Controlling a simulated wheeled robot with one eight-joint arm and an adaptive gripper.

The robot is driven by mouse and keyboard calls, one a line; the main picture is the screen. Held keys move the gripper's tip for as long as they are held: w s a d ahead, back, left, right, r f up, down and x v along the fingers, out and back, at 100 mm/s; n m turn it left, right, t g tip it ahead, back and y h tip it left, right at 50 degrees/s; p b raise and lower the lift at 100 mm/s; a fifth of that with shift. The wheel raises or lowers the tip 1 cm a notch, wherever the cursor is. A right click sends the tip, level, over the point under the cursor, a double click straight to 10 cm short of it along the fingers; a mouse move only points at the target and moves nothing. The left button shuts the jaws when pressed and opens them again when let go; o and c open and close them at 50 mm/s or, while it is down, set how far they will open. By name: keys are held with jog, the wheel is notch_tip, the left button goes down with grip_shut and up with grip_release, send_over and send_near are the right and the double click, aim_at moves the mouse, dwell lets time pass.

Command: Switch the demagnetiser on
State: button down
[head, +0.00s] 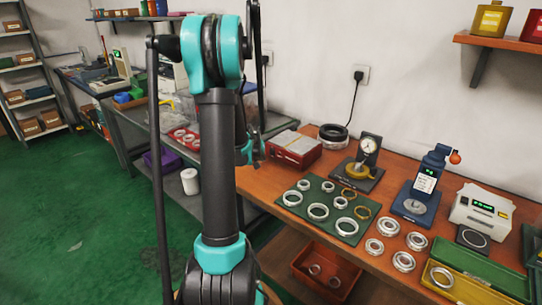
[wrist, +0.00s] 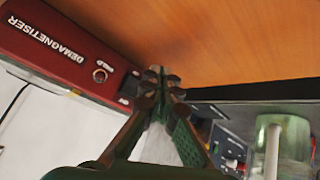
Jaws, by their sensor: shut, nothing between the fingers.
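The demagnetiser (head: 293,150) is a dark red box with a pale top at the left end of the wooden bench. In the wrist view its red front (wrist: 60,45) fills the upper left, with white lettering. In the head view my gripper (head: 250,153) is left of the demagnetiser, partly hidden by my arm.
A dial gauge (head: 368,150) and a green mat (head: 327,218) with several rings stand to the right. A black coil (head: 333,132) lies behind. A side bench (head: 150,130) with a red tray (head: 184,137) is at left. The wood right of the tips is clear in the wrist view.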

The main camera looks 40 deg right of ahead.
jog(key=shift+w+d+f, duration=0.1)
jog(key=shift+d+f, duration=0.05)
jog(key=shift+d, duration=1.25)
dwell(0.4)
jog(key=shift+d, duration=0.4)
jog(key=shift+w+d, duration=0.1)
jog(key=shift+d, duration=0.2)
dwell(0.5)
jog(key=shift+a, duration=0.1)
jog(key=shift+a, duration=0.65)
jog(key=shift+s+a+r, duration=0.15)
jog(key=shift+a, duration=1.1)
jog(key=shift+s+a+r, duration=0.15)
jog(key=shift+a, duration=1.05)
